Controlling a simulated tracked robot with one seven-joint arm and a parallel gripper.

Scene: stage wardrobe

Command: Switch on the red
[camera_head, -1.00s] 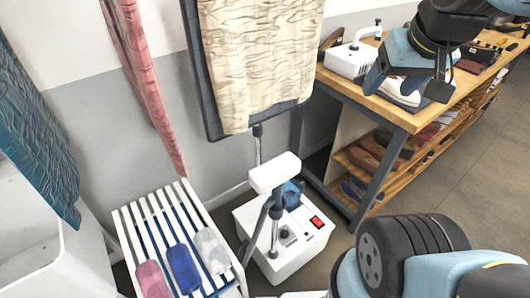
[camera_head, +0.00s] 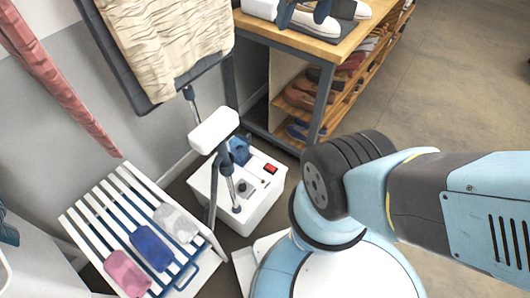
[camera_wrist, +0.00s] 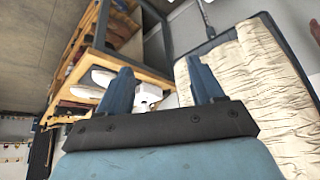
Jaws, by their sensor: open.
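The red switch (camera_head: 270,169) is on the top face of a white box-shaped appliance (camera_head: 258,205) on the floor. Next to it are a dark round knob (camera_head: 245,187) and a blue part (camera_head: 239,150). A white head on a pole (camera_head: 213,130) stands over the box. I cannot read the switch's on or off position. My gripper (camera_head: 303,12) is at the top edge of the head view, by the workbench, well away from the switch. In the wrist view my gripper (camera_wrist: 161,86) has its two blue fingers apart with nothing held. The switch is not visible there.
A slatted rack (camera_head: 92,219) with pink, blue and grey pads stands left of the appliance. A padded board with cream cloth (camera_head: 165,45) hangs behind it. A wooden workbench (camera_head: 345,45) with shoes below is at the back. Floor at right is clear.

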